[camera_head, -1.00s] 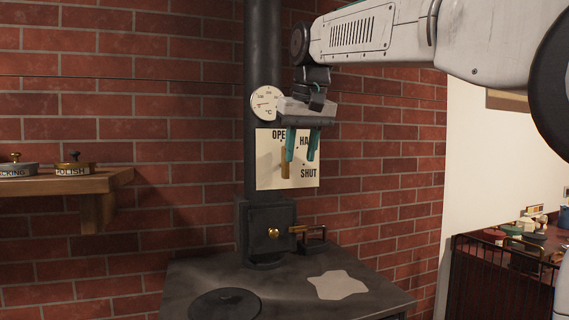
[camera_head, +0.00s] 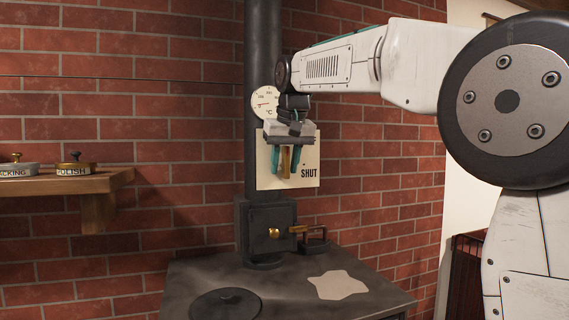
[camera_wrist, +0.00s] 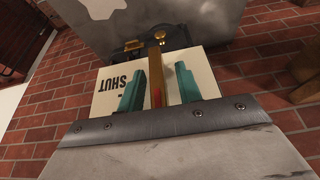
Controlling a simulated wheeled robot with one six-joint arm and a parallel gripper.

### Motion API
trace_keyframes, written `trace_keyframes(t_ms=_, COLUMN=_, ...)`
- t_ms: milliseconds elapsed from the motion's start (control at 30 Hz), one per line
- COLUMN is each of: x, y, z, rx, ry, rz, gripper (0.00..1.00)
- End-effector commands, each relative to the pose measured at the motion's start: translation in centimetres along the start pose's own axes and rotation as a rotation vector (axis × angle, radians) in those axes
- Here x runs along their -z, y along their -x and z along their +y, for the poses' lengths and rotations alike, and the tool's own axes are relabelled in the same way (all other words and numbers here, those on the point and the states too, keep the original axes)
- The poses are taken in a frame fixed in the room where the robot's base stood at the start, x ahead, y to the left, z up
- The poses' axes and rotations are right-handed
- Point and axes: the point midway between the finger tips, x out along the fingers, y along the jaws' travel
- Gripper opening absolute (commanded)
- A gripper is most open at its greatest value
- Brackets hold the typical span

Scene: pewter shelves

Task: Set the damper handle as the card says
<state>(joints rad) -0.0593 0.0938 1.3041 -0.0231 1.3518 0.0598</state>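The damper plate (camera_head: 306,181) is a cream board on the black stovepipe; only SHUT is readable on it now, the rest is behind my gripper. The wooden damper handle (camera_head: 285,162) stands in front of the plate, roughly upright in the picture. My gripper (camera_head: 285,172) is in front of the plate with its teal fingers apart, one on each side of the handle. In the wrist view the handle (camera_wrist: 157,75) lies between the fingers, with gaps showing on both sides. The plate (camera_wrist: 104,82) shows SHUT beyond the left finger. I see no separate instruction card.
A round thermometer dial (camera_head: 264,102) sits on the pipe beside my gripper. Below are a brass knob (camera_head: 273,232) on the pipe box and the dark stove top (camera_head: 210,272) with a pale patch (camera_head: 337,285). A wooden shelf (camera_head: 100,182) with labelled tins is at left.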

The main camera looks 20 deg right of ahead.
Motion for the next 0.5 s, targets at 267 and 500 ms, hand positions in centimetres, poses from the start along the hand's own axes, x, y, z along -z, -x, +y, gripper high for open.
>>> trace_keyframes(t_ms=267, x=0.0, y=-0.01, z=0.02, rx=0.0, ry=0.0, rz=0.0, gripper=0.15)
trace_keyframes(t_ms=500, x=0.0, y=0.01, z=0.03, rx=0.001, ry=-0.001, rz=0.0, gripper=0.0)
